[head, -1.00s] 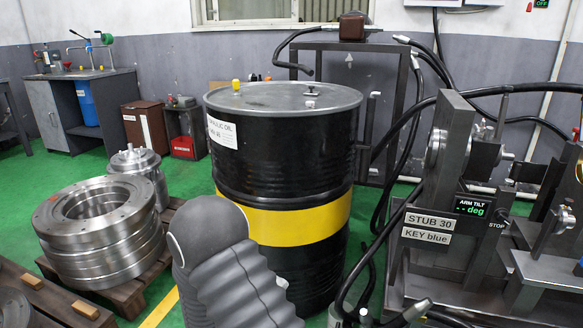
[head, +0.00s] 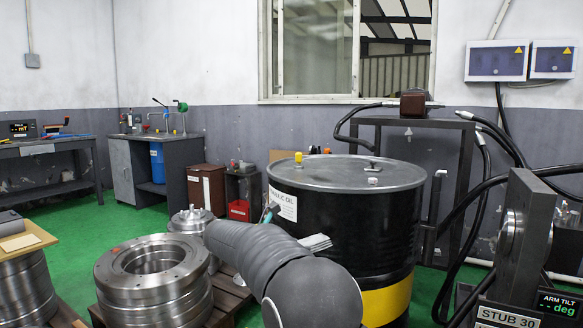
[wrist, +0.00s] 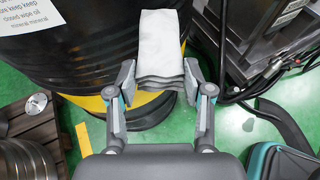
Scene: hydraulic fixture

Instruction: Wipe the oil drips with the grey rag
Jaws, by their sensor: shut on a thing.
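The folded pale grey rag (wrist: 161,38) is held between the fingers of my gripper (wrist: 160,80) in the wrist view. Its layered edges show between the fingertips, in front of the black and yellow drum. In the head view the rag (head: 316,242) shows as a small layered patch beside the drum. My arm hides most of the gripper there. No other drips are clear.
The oil drum (head: 335,215) stands close to my arm. Stacked steel rings (head: 150,258) are at the left. A fixture labelled STUB 30 (head: 503,316) and black hoses (head: 465,240) are at the right. Open green floor (head: 75,225) lies at the far left.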

